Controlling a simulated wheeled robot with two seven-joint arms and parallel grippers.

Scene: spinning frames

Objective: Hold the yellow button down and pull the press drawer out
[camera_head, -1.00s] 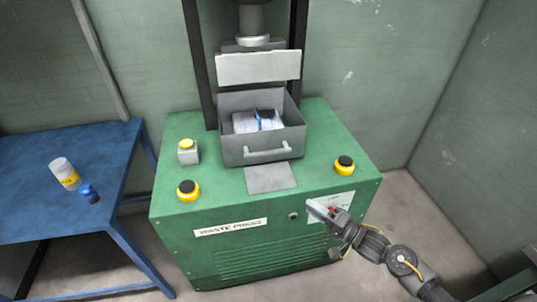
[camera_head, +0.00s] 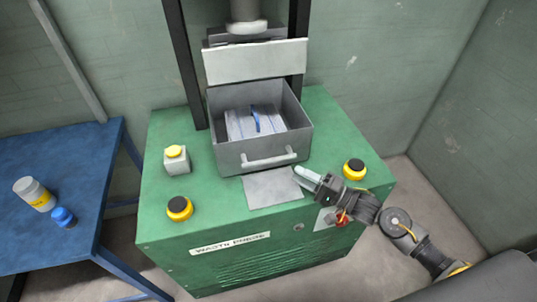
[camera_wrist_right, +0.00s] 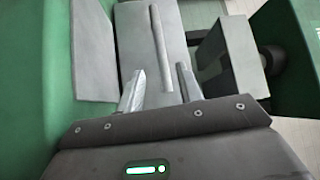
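The press drawer (camera_head: 230,155) is a grey open-topped box on the green press, with a light bar handle (camera_head: 268,159) on its front. A grey-white bundle with a blue strap (camera_head: 240,122) lies inside it. A yellow button (camera_head: 174,152) tops a small grey box left of the drawer; nothing touches it. My right gripper (camera_head: 298,172) is just right of and in front of the handle's right end. In the right wrist view, its two fingers (camera_wrist_right: 160,88) are apart and empty, with the handle bar (camera_wrist_right: 160,40) ahead of them. My left gripper is out of view.
Two black-and-yellow round buttons sit on the press top, one at front left (camera_head: 180,208) and one at right (camera_head: 354,169). A grey press plate (camera_head: 255,62) hangs above the drawer's back. A blue table (camera_head: 60,180) with a white jar (camera_head: 34,193) stands at left.

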